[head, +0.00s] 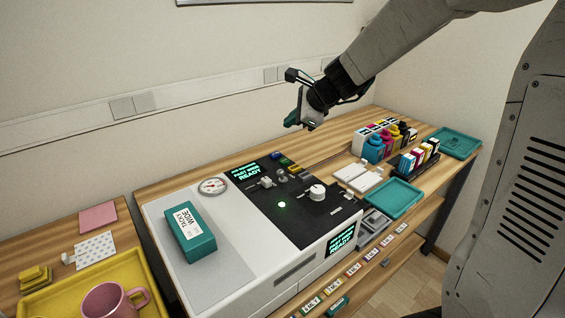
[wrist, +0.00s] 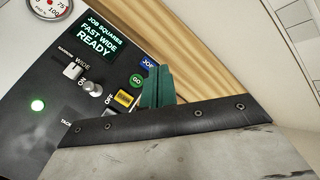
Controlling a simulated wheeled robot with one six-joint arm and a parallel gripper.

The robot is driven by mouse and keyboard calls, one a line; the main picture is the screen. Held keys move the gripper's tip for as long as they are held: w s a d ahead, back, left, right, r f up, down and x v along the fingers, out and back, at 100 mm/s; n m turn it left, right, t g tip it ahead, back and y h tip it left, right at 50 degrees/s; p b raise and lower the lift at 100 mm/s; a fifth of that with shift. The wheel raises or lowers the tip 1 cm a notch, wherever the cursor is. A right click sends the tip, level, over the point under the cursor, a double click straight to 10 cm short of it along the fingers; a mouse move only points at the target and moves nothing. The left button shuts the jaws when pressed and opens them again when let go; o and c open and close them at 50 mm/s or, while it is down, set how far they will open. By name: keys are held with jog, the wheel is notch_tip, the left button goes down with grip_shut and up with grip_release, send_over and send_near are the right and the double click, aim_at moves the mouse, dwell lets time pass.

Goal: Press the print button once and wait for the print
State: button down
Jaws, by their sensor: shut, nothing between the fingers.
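The press (head: 225,270) is a white machine with a black control panel (head: 262,212). Its screen (head: 246,171) reads "READY" in green; in the wrist view the screen (wrist: 97,36) reads "JOB SQUARES FAST WIDE READY". A row of buttons sits beside it: a blue one marked JOB (wrist: 148,64), a green one marked GO (wrist: 137,81) and a yellow one (wrist: 124,98). No button is legibly marked "print". My gripper (head: 291,122) is shut and empty, raised above and behind the panel, apart from the buttons. Its teal fingers (wrist: 158,88) show beside the GO button.
A teal box marked TACKY WIDE (head: 190,232) lies on the press's grey plate. A round gauge (head: 213,186) and a lit green lamp (head: 282,204) are nearby. Ink bottles (head: 374,148) and a teal tray (head: 394,198) stand right. A pink mug (head: 108,300) sits in a yellow tray.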

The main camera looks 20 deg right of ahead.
aim_at(288, 161)
jog(key=shift+a, duration=0.45)
jog(key=shift+f, duration=4.4)
jog(key=shift+w+f, duration=0.15)
jog(key=shift+f, duration=0.25)
